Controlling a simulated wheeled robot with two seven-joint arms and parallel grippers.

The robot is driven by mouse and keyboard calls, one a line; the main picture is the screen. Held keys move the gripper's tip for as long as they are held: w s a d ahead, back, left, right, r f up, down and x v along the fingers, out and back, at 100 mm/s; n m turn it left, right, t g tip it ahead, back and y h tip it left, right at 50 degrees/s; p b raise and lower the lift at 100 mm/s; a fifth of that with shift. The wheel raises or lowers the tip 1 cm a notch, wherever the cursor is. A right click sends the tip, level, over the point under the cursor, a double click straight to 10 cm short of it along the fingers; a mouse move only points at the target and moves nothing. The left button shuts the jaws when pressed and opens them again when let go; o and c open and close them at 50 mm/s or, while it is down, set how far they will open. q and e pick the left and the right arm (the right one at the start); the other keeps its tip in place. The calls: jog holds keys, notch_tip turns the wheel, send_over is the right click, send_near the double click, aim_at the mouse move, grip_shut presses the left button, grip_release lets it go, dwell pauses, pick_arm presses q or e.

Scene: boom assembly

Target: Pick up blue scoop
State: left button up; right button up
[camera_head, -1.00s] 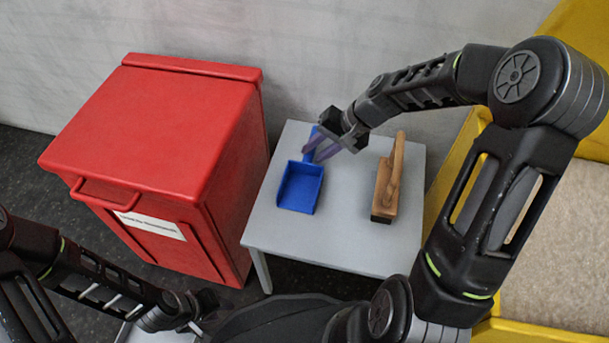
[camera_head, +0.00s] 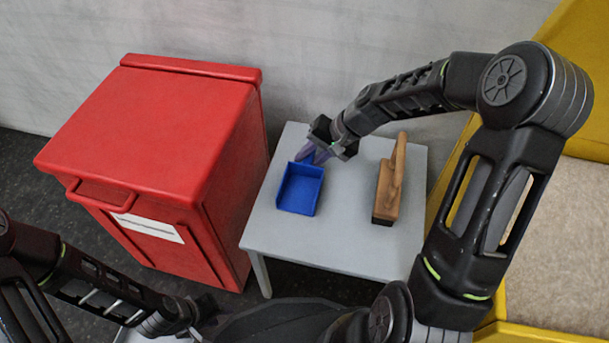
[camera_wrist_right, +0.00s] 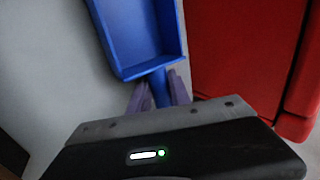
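The blue scoop (camera_head: 299,190) lies on the grey table, its pan toward the table's front and its handle toward the back. My right gripper (camera_head: 314,156) is at the handle end and hides most of the handle in the head view. In the right wrist view the scoop's handle (camera_wrist_right: 159,88) runs between the two purple fingers (camera_wrist_right: 160,92), one on each side. The fingers look spread, with no clear grip on the handle. My left gripper (camera_head: 205,312) is low at the left, dark and partly hidden; its fingers cannot be made out.
A wooden brush (camera_head: 389,185) stands on the grey table (camera_head: 345,235) right of the scoop. A red box (camera_head: 150,140) stands close to the table's left side. A yellow container (camera_head: 535,320) with a pale filling is at the right. The table's front part is clear.

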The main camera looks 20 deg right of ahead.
grip_shut()
dwell(0.4)
notch_tip(320, 180, up, 10)
jog(key=p, duration=0.4)
dwell(0.5)
